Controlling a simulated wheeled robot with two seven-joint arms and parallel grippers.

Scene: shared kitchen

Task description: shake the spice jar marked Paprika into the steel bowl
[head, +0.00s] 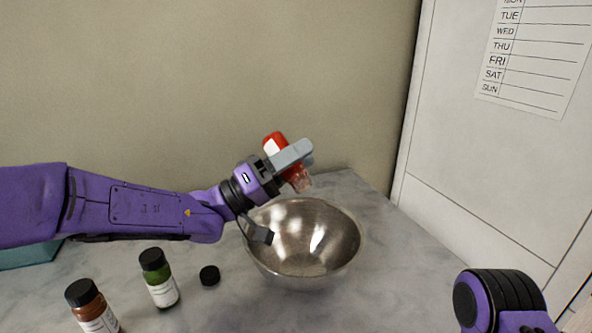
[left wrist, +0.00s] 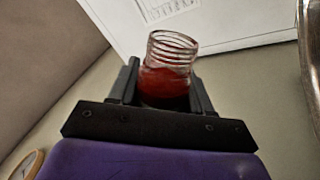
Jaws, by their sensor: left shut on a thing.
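My left gripper (head: 298,156) is shut on a red-filled glass spice jar (head: 273,143), above the back of the steel bowl (head: 343,248). The jar is tipped, its clear open mouth pointing down toward the bowl. No name can be read on its white label. In the left wrist view the uncapped jar (left wrist: 168,82) sits between the fingers, with red contents behind a clear threaded neck. No falling spice can be made out. The bowl stands upright on the counter. Only part of my right arm shows at bottom right; its gripper is out of view.
A loose black cap (head: 209,276) lies on the marble counter (head: 225,310) left of the bowl. A capped green jar (head: 162,286) and a capped brown jar (head: 95,312) stand further left. A wall rises behind; a white panel with a weekday chart (head: 535,55) is at right.

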